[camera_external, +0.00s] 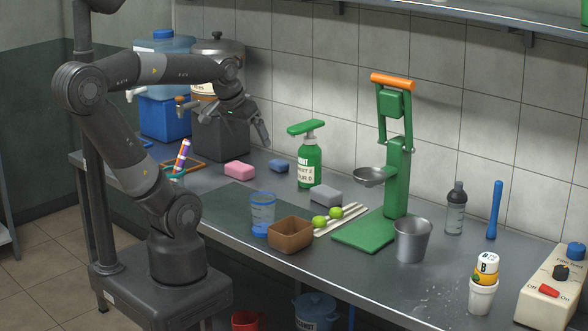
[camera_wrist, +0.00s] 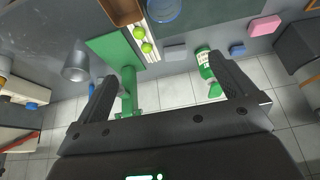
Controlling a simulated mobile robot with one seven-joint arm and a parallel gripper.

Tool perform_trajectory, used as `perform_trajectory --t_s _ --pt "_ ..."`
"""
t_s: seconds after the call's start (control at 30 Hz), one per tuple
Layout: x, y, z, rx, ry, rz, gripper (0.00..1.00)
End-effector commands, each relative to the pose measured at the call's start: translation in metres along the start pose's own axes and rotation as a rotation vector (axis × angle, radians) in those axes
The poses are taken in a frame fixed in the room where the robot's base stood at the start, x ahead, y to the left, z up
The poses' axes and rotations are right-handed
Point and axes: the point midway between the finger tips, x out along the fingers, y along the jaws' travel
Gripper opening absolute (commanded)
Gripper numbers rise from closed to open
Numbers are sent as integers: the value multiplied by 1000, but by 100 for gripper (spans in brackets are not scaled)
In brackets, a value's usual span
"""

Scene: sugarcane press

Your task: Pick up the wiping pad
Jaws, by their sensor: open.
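Three small pad-like blocks lie on the steel counter, and I cannot tell which is the wiping pad. A pink block (camera_external: 240,169) is at left, a small blue block (camera_external: 279,166) is right of it, and a grey block (camera_external: 327,194) lies in front of the green bottle. In the wrist view the pink block (camera_wrist: 265,26), blue block (camera_wrist: 237,50) and grey block (camera_wrist: 176,52) show near the top. My gripper (camera_external: 263,138) is open and empty, raised above the counter's back left part. Its fingers (camera_wrist: 163,68) are wide apart in the wrist view.
A green bottle (camera_external: 309,166) stands between the blue and grey blocks. The green press (camera_external: 397,180), a metal cup (camera_external: 412,240), a brown box (camera_external: 290,234) and a clear cup (camera_external: 263,208) stand nearby. A metal pot (camera_external: 218,75) is at back left. Tiled wall (camera_external: 440,110) borders the counter.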

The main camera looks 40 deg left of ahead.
Motion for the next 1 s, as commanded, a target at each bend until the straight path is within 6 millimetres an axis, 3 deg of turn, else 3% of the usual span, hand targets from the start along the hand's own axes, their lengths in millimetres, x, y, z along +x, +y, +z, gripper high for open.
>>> perform_trajectory --t_s 0.27,0.47,0.77,1.0 --pt "29 -3 -72 26 -101 1 100" --pt "64 -6 -119 46 -169 3 100" --pt "138 -10 -179 75 -273 11 100" --pt "213 -14 -213 97 -355 20 100"
